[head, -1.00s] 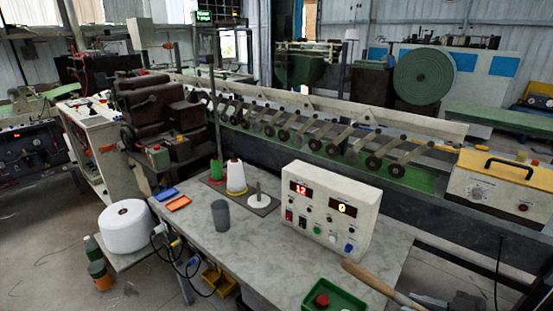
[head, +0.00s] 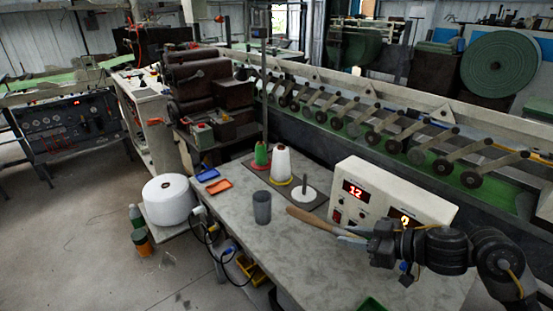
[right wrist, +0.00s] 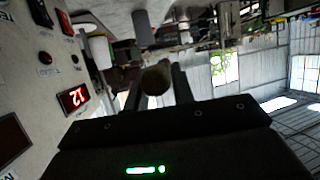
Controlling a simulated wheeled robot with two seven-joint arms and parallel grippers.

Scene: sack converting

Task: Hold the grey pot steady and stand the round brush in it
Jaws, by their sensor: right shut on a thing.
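The grey pot (head: 262,207) stands upright on the table, with no brush in it. The brush (head: 312,220) has a pale wooden handle that points left toward the pot, above the table and apart from the pot. My right gripper (head: 352,236) is shut on the brush, in front of the control box. In the right wrist view the brush's brown rounded end (right wrist: 157,80) shows between the two dark fingers (right wrist: 157,92). The pot appears there as a grey cylinder (right wrist: 143,27). The brush's other end is hidden by the gripper. My left gripper is not in view.
The white control box (head: 385,190) stands close behind my right gripper. A dark board (head: 317,203) holds thread cones and a white disc with a spindle. Orange (head: 219,187) and blue (head: 208,175) trays lie left of the pot. The table (head: 300,262) in front is bare.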

